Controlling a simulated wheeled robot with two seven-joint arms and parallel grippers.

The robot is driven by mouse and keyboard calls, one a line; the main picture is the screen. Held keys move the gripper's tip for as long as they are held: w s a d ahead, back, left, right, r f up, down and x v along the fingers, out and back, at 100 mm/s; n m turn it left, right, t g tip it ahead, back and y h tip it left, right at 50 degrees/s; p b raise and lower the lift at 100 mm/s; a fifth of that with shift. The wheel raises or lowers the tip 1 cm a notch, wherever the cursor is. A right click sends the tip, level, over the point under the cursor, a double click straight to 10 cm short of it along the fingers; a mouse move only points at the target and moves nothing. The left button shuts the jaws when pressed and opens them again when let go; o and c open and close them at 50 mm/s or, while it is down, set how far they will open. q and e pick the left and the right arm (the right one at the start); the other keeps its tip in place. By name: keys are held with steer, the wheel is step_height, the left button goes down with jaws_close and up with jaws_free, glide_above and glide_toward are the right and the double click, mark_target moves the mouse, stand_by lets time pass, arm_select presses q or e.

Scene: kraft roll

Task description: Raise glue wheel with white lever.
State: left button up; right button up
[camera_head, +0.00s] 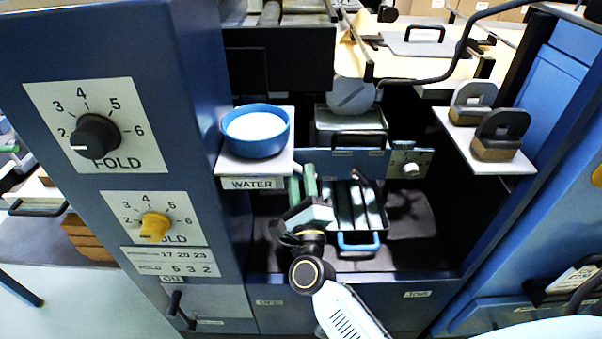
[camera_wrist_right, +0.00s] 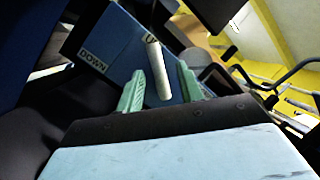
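The white lever (camera_wrist_right: 160,70) shows in the right wrist view as a pale rod standing out from a blue panel (camera_wrist_right: 112,50) marked DOWN. My right gripper (camera_wrist_right: 162,90) is open, with its green fingers on either side of the rod; I cannot tell whether either finger touches it. In the head view the right gripper (camera_head: 303,182) is in the machine's opening, below and right of the water bowl, and I cannot make out the lever there. A grey disc (camera_head: 352,95), perhaps the glue wheel, sits above the opening. My left gripper is not in view.
A blue bowl (camera_head: 256,131) stands on a white shelf marked WATER, close to the right gripper. A blue-handled tray (camera_head: 358,243) lies low in the opening. Fold dials (camera_head: 95,136) are on the left cabinet.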

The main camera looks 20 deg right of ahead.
steer(key=v, duration=1.1)
steer(key=shift+s+d+f, duration=0.1)
steer(key=shift+d, duration=0.05)
